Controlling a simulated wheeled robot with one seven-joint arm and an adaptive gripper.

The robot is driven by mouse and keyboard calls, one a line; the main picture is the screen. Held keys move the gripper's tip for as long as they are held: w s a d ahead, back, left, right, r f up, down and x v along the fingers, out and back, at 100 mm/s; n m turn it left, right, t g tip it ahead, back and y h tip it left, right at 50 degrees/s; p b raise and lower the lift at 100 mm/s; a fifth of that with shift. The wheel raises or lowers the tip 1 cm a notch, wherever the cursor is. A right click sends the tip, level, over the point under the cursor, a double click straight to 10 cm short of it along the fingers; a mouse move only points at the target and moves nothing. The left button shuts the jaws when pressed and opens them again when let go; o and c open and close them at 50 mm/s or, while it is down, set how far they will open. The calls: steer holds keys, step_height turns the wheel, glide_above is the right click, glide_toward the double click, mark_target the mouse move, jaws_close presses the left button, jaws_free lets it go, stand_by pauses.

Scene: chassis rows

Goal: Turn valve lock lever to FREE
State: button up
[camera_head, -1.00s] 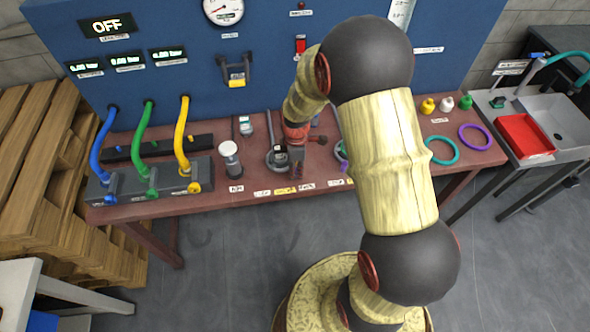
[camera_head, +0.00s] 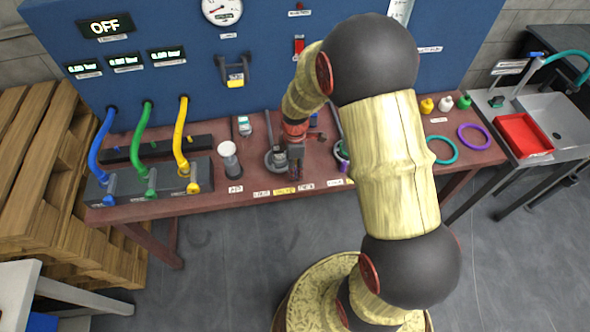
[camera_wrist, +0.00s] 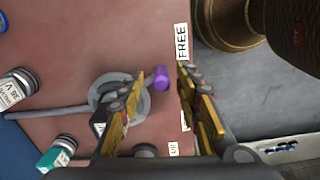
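In the wrist view, a grey round valve body (camera_wrist: 104,92) sits on the red-brown bench, partly hidden by the left finger. A purple knob (camera_wrist: 160,78), seemingly the lock lever's end, shows between my fingertips; the lever's shaft is mostly hidden. The white FREE label (camera_wrist: 182,42) lies just beyond the right fingertip. My gripper (camera_wrist: 159,88) is open, with a clear gap on the knob's right side; I cannot tell whether either finger touches it. In the head view, my gripper (camera_head: 296,170) points down at the bench beside the grey round fitting (camera_head: 275,160).
A white-topped cylinder (camera_head: 229,150) and a hose manifold (camera_head: 150,181) stand left on the bench (camera_head: 225,203). Teal (camera_head: 442,150) and purple (camera_head: 474,137) rings lie right. The blue panel (camera_head: 270,85) rises behind. My arm hides part of the bench.

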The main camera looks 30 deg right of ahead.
step_height(320, 180, up, 11)
steer(key=shift+f, duration=0.2)
stand_by(0.6)
steer(key=s+a+r+m+t, duration=0.2)
steer(key=s+r+m, duration=0.2)
steer(key=s+r, duration=0.2)
steer(key=s+a+r+m+t, duration=0.1)
steer(key=s+a+r+m, duration=0.2)
steer(key=s+r+m, duration=0.2)
steer(key=s+a+r+m+t, duration=0.2)
steer(key=s+a+r+m, duration=0.1)
steer(key=s+r, duration=0.5)
steer(key=shift+s+a+r+m+t, duration=0.2)
steer(key=shift+a+r+m+t, duration=0.1)
steer(key=shift+r+m, duration=0.5)
